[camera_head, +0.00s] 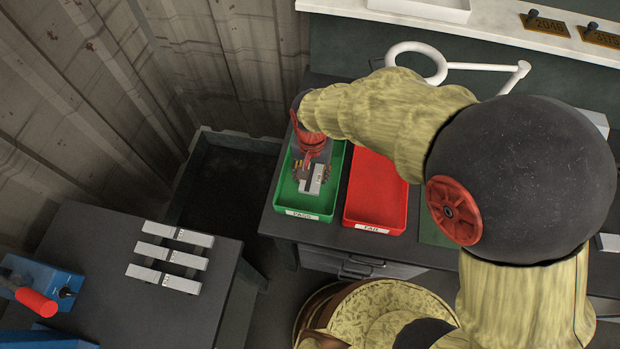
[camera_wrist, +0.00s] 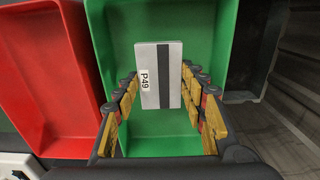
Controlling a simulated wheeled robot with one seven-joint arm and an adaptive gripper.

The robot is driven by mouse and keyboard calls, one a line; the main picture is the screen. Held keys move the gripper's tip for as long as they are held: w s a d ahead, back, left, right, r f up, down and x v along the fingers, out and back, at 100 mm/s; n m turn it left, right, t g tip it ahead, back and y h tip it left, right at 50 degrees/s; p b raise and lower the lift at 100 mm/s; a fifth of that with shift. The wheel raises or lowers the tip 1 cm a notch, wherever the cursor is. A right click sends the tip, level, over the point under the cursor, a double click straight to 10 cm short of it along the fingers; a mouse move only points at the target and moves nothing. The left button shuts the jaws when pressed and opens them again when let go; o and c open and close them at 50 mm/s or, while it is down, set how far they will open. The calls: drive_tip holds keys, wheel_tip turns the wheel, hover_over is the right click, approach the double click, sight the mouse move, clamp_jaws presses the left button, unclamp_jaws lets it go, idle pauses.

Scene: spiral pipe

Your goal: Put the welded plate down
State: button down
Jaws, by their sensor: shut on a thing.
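The welded plate (camera_wrist: 149,85) is a flat light-grey piece with a dark stripe and a "P49" label. My gripper (camera_wrist: 160,95) is shut on it, with yellow finger pads on both sides. In the head view the gripper (camera_head: 309,168) points down over the green tray (camera_head: 325,205), and the plate (camera_head: 318,180) shows below it, within the tray's outline. The tray's front label appears to read PASS. Whether the plate touches the tray floor cannot be told.
A red tray (camera_head: 377,190), its label apparently FAIL, stands just right of the green one; it looks empty. Grey plates (camera_head: 170,257) lie on a dark table at the lower left, near a blue device (camera_head: 38,287). A dark open bin (camera_head: 222,180) stands left of the trays.

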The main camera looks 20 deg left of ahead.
sight(310, 176)
drive_tip(key=shift+w+a+f+b, duration=0.1)
drive_tip(key=shift+a+f+b, duration=0.2)
drive_tip(key=shift+f, duration=0.65)
drive_tip(key=shift+w+a+f+b, duration=0.1)
drive_tip(key=shift+f+b, duration=0.25)
drive_tip(key=shift+f, duration=0.55)
drive_tip(key=shift+d+f, duration=0.1)
drive_tip(key=c, duration=1.1)
unclamp_jaws()
drive_tip(key=shift+f, duration=0.1)
drive_tip(key=shift+o, duration=0.2)
wheel_tip(310, 176, up, 12)
drive_tip(key=p, duration=0.3)
